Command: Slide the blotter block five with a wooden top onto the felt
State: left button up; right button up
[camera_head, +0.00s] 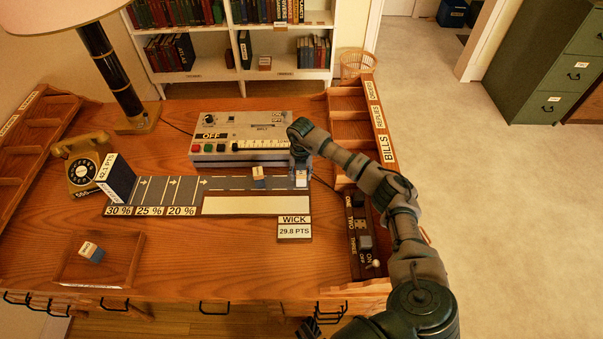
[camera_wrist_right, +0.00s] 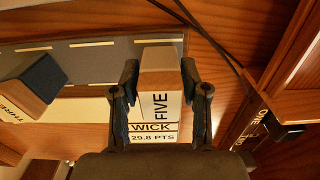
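Blotter block five (camera_wrist_right: 160,58) has a wooden top and a white side marked FIVE. In the head view it is a small pale block (camera_head: 301,180) at the right end of the grey lane strip (camera_head: 230,184). My right gripper (camera_wrist_right: 160,74) has one finger on each side of it, and both fingertips appear to touch it. In the head view this gripper (camera_head: 301,168) points down over the block.
Block three (camera_wrist_right: 38,82) stands on the lane to the left, also seen in the head view (camera_head: 259,178). A control box (camera_head: 240,138) reading OFF lies behind the lane. A WICK sign (camera_head: 294,228) is in front. Wooden racks (camera_head: 350,130) border the right.

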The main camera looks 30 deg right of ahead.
jog(key=shift+o, duration=0.8)
jog(key=shift+d, duration=0.1)
jog(key=shift+d+r, duration=0.1)
jog(key=shift+r, duration=0.05)
notch_tip(320, 180, up, 8)
jog(key=shift+f, duration=0.25)
